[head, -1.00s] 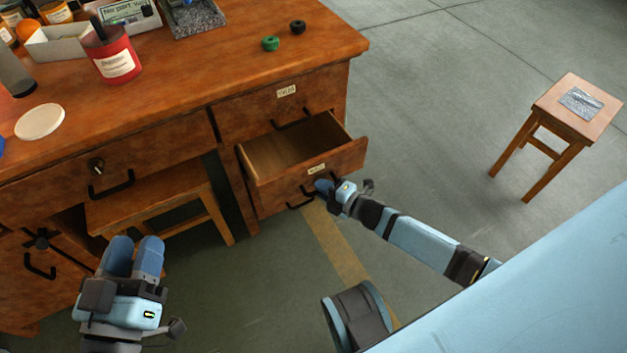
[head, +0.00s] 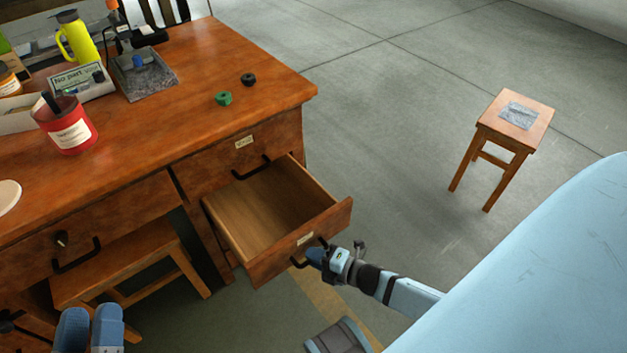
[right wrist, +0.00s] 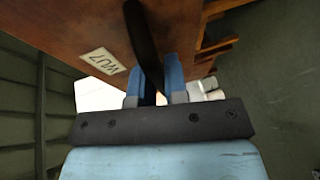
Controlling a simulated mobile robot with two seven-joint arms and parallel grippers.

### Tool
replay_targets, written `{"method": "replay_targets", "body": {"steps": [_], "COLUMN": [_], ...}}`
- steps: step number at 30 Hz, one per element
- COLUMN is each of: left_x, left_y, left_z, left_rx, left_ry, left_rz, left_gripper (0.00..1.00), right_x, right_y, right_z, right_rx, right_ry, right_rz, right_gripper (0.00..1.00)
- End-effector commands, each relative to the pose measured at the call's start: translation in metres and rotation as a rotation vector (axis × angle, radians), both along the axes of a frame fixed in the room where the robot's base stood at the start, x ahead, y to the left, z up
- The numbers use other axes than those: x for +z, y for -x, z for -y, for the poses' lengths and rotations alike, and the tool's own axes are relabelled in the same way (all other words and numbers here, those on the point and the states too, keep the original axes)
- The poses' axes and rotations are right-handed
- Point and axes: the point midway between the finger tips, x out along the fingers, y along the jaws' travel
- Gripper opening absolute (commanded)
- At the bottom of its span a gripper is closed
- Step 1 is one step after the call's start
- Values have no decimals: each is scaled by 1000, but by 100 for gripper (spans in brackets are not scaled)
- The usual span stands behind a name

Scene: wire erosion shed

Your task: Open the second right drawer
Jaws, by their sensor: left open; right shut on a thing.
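The second right drawer (head: 262,212) of the wooden desk is pulled out, and its empty inside shows. Its front carries a small label, which also shows in the right wrist view (right wrist: 103,61). My right gripper (head: 315,256) is shut on the black drawer handle (right wrist: 142,40); in the right wrist view the blue fingers stand on both sides of it. My left gripper (head: 90,325) is at the lower left, open and empty, cut off by the picture's edge. The top right drawer (head: 238,153) above is closed.
A wooden stool (head: 517,115) stands on the floor at the right, clear of the drawer. Another stool (head: 130,262) is under the desk. The desk top (head: 180,120) holds a red pot (head: 72,132), a yellow jug (head: 77,42) and green and black rings. Floor right of the drawer is free.

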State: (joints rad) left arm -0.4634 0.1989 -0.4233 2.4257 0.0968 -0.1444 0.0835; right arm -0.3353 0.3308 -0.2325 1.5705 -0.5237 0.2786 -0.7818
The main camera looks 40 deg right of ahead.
Motion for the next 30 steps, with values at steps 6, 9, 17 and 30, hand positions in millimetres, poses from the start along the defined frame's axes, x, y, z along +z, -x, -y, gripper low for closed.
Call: {"method": "replay_targets", "body": {"steps": [6, 9, 17, 30], "left_x": [0, 0, 2, -42], "left_y": [0, 0, -1, -4], "left_z": [0, 0, 0, -13], "left_rx": [0, 0, 0, 48], "left_ry": [0, 0, -8, -124], "left_rz": [0, -1, -9, -196], "left_gripper": [43, 43, 43, 43], "right_x": [0, 0, 3, 21], "right_y": [0, 0, 9, 92], "right_z": [1, 1, 5, 43], "right_rx": [-2, -1, -1, -2], "right_ry": [1, 1, 0, 1], "right_rz": [-1, -1, -2, -4], "right_gripper": [38, 38, 38, 38]}}
